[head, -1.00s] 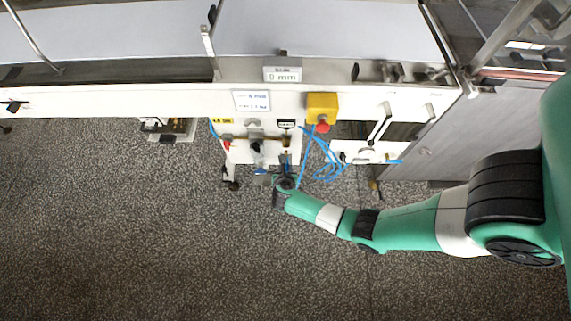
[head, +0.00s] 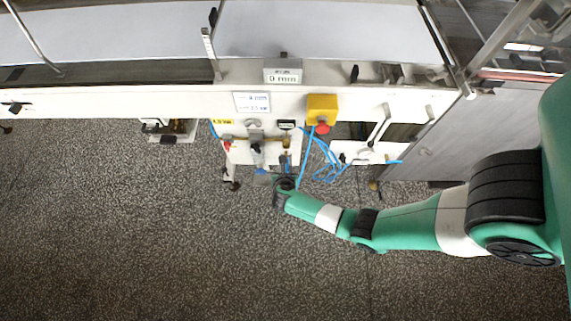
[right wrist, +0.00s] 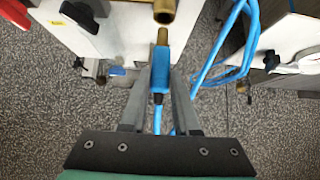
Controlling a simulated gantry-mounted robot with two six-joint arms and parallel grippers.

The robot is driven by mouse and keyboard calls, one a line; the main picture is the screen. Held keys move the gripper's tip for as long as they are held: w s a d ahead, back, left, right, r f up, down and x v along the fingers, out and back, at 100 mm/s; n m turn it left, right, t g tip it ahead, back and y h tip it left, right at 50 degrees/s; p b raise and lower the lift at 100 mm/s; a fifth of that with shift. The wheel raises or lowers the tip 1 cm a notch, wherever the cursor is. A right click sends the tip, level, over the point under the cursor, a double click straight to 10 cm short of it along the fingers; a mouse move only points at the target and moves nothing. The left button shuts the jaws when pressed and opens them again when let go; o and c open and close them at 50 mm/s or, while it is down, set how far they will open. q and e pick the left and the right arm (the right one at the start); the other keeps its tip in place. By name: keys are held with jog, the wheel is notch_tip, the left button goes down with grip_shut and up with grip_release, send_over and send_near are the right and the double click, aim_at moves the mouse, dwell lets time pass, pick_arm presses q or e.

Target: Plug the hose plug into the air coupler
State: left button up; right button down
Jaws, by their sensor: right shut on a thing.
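The hose plug (right wrist: 160,72) is a blue body with a brass nose, held between the two grey fingers of my right gripper (right wrist: 159,80) in the right wrist view. Its brass nose points toward the brass air coupler (right wrist: 164,11) at the top of that view. A small gap shows between nose and coupler, and the two look roughly in line. In the head view my right gripper (head: 285,179) is just below the white machine panel, and the plug is too small to make out clearly. My left gripper is not in view.
A blue hose (right wrist: 240,45) hangs in loops right of the coupler. A red knob (right wrist: 14,12) and a black knob (right wrist: 80,14) stand on the panel to its left. A yellow box with a red button (head: 322,108) is above right. Open floor (head: 130,240) lies in front.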

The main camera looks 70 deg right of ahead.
jog(key=shift+w+d+b, duration=0.1)
jog(key=shift+w+d, duration=0.15)
jog(key=shift+d, duration=0.5)
jog(key=shift+w+d+b, duration=0.15)
jog(key=shift+w+d, duration=0.05)
jog(key=shift+d, duration=0.5)
jog(key=shift+w+d+b, duration=0.1)
jog(key=shift+w+d, duration=0.15)
jog(key=shift+d, duration=0.5)
jog(key=shift+a, duration=0.1)
jog(key=shift+r, duration=0.1)
jog(key=shift+a+p, duration=0.25)
jog(key=shift+p, duration=0.1)
jog(key=shift+s+a, duration=0.3)
jog(key=shift+a, duration=0.35)
jog(key=shift+s+a+p, duration=0.25)
jog(key=shift+a+p, duration=0.15)
jog(key=shift+a, duration=0.4)
jog(key=shift+p, duration=0.35)
jog(key=shift+w+d+b, duration=0.2)
jog(key=shift+w+d, duration=0.1)
jog(key=shift+d, duration=0.6)
jog(key=shift+w+d+b, duration=0.15)
jog(key=shift+w+d, duration=0.1)
jog(key=shift+d, duration=0.65)
